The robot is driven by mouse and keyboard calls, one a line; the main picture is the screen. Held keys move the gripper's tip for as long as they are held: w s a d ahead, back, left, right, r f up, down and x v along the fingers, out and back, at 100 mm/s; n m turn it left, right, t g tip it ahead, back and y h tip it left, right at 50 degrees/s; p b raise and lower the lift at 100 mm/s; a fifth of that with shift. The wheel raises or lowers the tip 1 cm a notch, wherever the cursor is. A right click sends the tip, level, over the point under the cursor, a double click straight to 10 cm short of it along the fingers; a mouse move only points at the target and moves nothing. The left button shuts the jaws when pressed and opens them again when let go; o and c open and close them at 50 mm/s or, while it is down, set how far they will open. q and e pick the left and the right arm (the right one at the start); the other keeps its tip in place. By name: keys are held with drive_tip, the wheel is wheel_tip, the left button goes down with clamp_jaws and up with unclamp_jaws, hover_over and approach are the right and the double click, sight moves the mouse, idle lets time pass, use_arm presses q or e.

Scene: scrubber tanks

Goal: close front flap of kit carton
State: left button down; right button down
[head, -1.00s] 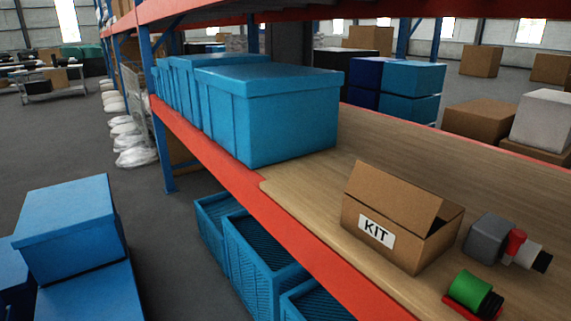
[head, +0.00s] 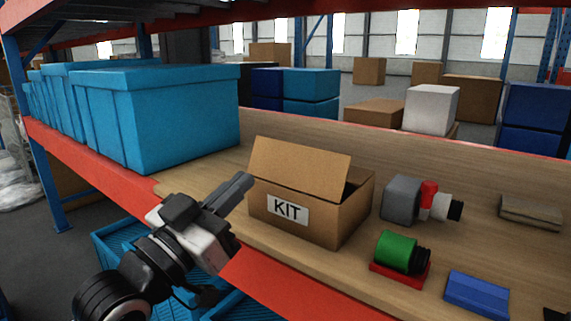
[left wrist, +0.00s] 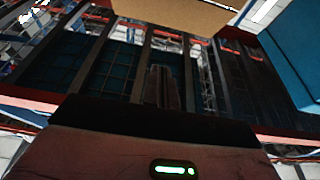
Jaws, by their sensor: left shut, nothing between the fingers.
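The kit carton (head: 309,213), a brown cardboard box with a white KIT label, stands on the wooden shelf. Its front flap (head: 299,168) stands raised and tilted above the labelled side, with a dark opening behind it at the right. My left gripper (head: 242,186) is shut and empty, just left of the carton near the flap's lower left; I cannot tell whether it touches. In the left wrist view the shut fingers (left wrist: 162,88) show in the middle, below a brown cardboard surface at the top. My right gripper is not in view.
Large blue bins (head: 155,118) stand left of the carton. A grey and red part (head: 405,199), a green part (head: 396,252) and a blue box (head: 477,294) lie to the right. The red shelf edge (head: 265,290) runs in front.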

sight(294, 166)
use_arm(q)
drive_tip(key=w+d+r+p, duration=0.1)
drive_tip(key=w+d, duration=0.5)
drive_tip(key=w, duration=0.3)
drive_tip(key=shift+w+d, duration=0.15)
drive_tip(key=shift+d, duration=0.25)
drive_tip(key=shift+r, duration=0.1)
